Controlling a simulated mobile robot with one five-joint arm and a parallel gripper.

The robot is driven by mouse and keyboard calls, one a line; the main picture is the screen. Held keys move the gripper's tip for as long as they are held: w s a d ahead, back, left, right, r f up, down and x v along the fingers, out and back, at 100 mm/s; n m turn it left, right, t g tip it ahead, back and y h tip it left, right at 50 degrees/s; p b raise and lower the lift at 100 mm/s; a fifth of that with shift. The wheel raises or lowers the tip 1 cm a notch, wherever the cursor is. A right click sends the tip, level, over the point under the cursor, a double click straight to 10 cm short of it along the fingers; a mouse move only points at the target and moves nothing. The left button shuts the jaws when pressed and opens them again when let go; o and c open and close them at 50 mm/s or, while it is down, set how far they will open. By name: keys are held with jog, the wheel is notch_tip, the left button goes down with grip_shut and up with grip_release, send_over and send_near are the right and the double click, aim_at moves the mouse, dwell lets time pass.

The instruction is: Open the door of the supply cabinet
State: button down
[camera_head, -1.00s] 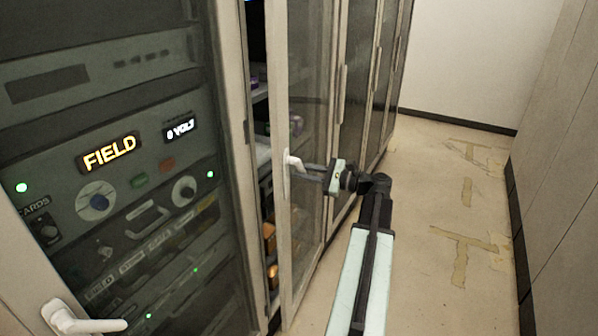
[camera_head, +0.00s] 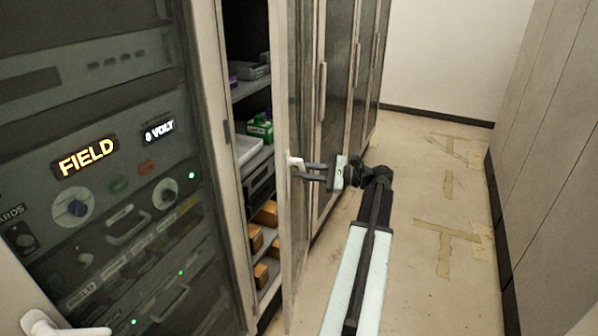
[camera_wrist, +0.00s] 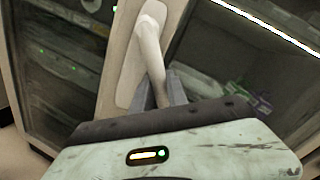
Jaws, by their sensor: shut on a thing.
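The supply cabinet door (camera_head: 281,90) stands partly open in the head view, seen nearly edge-on, with a gap on its left. Through the gap I see shelves (camera_head: 262,147) holding boxes and small items. My gripper (camera_head: 305,168) is shut on the white door handle (camera_head: 294,162), at the door's front edge. In the wrist view the handle (camera_wrist: 150,45) runs down between my gripper's fingers (camera_wrist: 165,92). The fingertips are partly hidden by the gripper body.
An equipment rack (camera_head: 90,180) with lit displays stands left of the cabinet. Other tall cabinets (camera_head: 340,90) continue behind the door. The taped floor (camera_head: 420,230) on the right is clear up to the grey wall panels (camera_head: 550,150).

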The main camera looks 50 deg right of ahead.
jog(key=shift+n+g+y, duration=0.4)
jog(key=shift+n+y, duration=0.1)
jog(key=shift+y, duration=0.2)
jog(key=shift+v, duration=2.25)
jog(key=shift+d, duration=0.1)
jog(key=shift+n+g+y, duration=0.4)
jog(key=shift+n+y, duration=0.1)
jog(key=shift+y, duration=0.1)
jog(key=shift+v, duration=2.7)
grip_release()
jog(key=shift+w, duration=0.1)
